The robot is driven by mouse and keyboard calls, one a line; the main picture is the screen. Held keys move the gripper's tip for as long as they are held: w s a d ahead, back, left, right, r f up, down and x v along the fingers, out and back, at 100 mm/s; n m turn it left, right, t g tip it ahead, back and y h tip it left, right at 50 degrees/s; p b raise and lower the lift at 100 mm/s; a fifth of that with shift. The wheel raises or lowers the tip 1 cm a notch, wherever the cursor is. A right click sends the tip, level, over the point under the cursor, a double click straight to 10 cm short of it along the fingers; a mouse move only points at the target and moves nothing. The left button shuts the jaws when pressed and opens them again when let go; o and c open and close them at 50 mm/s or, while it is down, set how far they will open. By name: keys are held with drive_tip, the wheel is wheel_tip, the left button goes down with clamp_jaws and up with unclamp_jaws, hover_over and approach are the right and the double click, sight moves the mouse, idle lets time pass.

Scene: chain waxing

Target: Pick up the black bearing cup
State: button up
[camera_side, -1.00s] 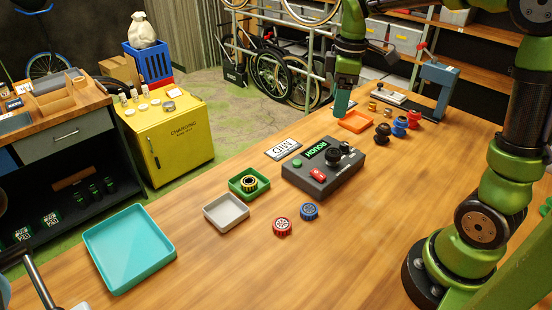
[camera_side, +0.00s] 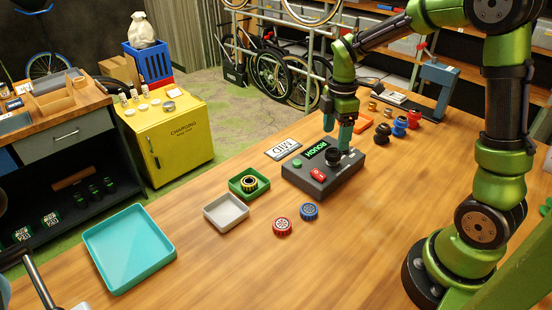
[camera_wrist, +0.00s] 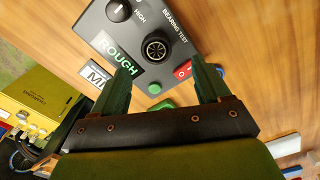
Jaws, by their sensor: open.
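A black bearing cup (camera_side: 333,156) sits on the dark bearing test box (camera_side: 318,185). In the wrist view the cup (camera_wrist: 155,48) shows from above, with a ringed bearing-like centre. My gripper (camera_side: 337,138) is open and empty over the box, its fingers pointing down close above the cup. In the wrist view the gripper (camera_wrist: 164,76) has its two green fingers apart, with the cup ahead of and between the tips. No contact shows. Another dark cup (camera_side: 382,132) stands on the table behind the box, to the right.
The box carries a knob (camera_wrist: 118,9), a green button (camera_wrist: 154,89) and a red switch (camera_wrist: 183,70). A blue cup (camera_side: 399,127) and a red cup (camera_side: 413,119) stand behind. A green tray (camera_side: 236,189), grey tray (camera_side: 222,224) and teal tray (camera_side: 128,282) lie left.

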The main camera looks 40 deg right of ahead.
sight(333, 152)
drive_tip(key=f, duration=0.5)
drive_tip(key=shift+w+d+f, duration=0.1)
drive_tip(key=shift+d+f, duration=0.15)
drive_tip(key=shift+f, duration=0.1)
drive_tip(key=c, duration=1.2)
drive_tip(key=shift+w+r, duration=0.1)
drive_tip(key=shift+r, duration=0.5)
drive_tip(key=shift+c, duration=0.2)
drive_tip(key=r, duration=0.1)
drive_tip(key=s+r, duration=0.1)
drive_tip(key=shift+a+r, duration=0.1)
drive_tip(key=shift+r, duration=0.2)
drive_tip(key=s+a+r, duration=0.1)
drive_tip(key=s+a, duration=0.2)
drive_tip(key=s, duration=1.1)
drive_tip(key=shift+s+a+r, duration=0.15)
drive_tip(key=shift+s+a, duration=0.2)
drive_tip(key=shift+a, duration=0.05)
